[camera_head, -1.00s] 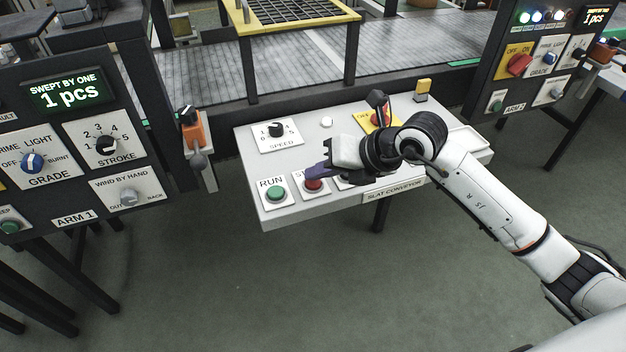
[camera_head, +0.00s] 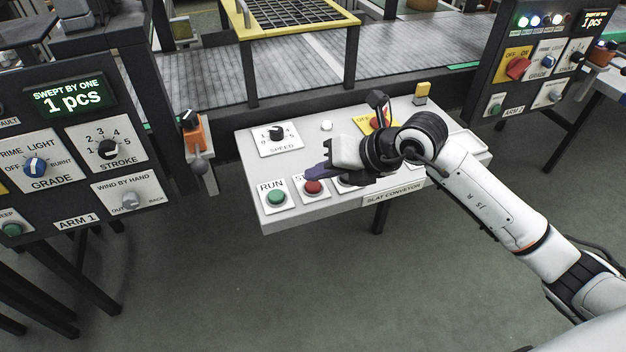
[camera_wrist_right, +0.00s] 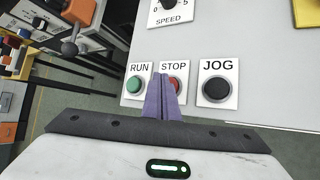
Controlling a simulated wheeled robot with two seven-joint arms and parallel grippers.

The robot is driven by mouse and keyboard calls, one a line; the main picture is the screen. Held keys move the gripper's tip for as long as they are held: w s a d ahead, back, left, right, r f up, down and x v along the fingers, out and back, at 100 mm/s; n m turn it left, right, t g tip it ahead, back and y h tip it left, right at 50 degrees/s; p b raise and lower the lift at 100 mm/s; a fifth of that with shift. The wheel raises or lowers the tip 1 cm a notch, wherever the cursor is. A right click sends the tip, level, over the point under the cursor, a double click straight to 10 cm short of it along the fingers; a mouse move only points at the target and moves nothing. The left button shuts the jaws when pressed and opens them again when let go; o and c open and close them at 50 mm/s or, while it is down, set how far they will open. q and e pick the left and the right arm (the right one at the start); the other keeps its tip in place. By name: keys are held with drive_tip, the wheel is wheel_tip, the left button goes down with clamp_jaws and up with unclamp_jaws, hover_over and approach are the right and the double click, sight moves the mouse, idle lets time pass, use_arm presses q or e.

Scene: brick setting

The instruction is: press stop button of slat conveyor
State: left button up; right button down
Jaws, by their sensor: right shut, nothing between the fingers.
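The red stop button (camera_head: 313,187) sits on the light slat conveyor panel (camera_head: 330,212), right of the green run button (camera_head: 277,198). In the right wrist view the stop button (camera_wrist_right: 175,84) is partly hidden behind the fingers, below its STOP label. The black jog button (camera_wrist_right: 216,89) is to its right. My right gripper (camera_head: 312,172) is shut and empty, its purple fingertips over the stop button's upper side in the head view. In the wrist view the fingertips (camera_wrist_right: 161,80) lie between the run and stop buttons. I cannot tell whether they touch the button. My left gripper is not in view.
The panel also bears a speed dial (camera_head: 276,132), a small white button (camera_head: 326,125) and a yellow plate with a red knob, partly behind my arm. The slat conveyor (camera_head: 300,65) runs behind. The ARM 1 panel (camera_head: 75,150) stands at left, ARM 2 panel (camera_head: 525,60) at right.

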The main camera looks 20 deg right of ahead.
sight(318, 187)
drive_tip(key=shift+r, duration=0.15)
wheel_tip(318, 187, up, 5)
drive_tip(key=p, duration=0.4)
drive_tip(key=shift+r, duration=0.1)
idle(0.8)
